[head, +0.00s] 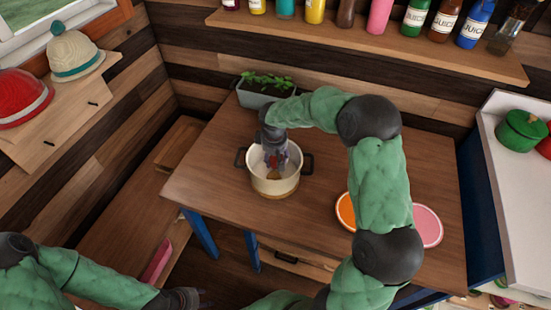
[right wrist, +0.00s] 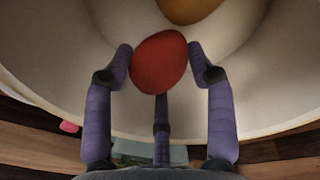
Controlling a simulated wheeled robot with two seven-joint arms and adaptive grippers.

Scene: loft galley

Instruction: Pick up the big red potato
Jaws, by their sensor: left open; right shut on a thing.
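A cream pot (head: 272,188) with dark handles stands on the wooden table. My right gripper (head: 273,165) reaches down into it from above. In the right wrist view my right gripper (right wrist: 165,70) is shut on the red potato (right wrist: 158,64), which sits between its purple fingers, with the pot wall (right wrist: 95,60) around it. A yellow-brown potato (right wrist: 190,8) lies farther inside the pot, apart from the fingers and partly cut off by the frame. My left gripper (head: 187,298) is open and empty at the lower left of the head view, away from the table.
On the table (head: 215,180), a planter (head: 262,95) stands behind the pot. An orange plate (head: 346,210) and a pink plate (head: 428,226) lie right, partly behind my right arm. A bottle shelf (head: 380,50) hangs above. The table's left part is clear.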

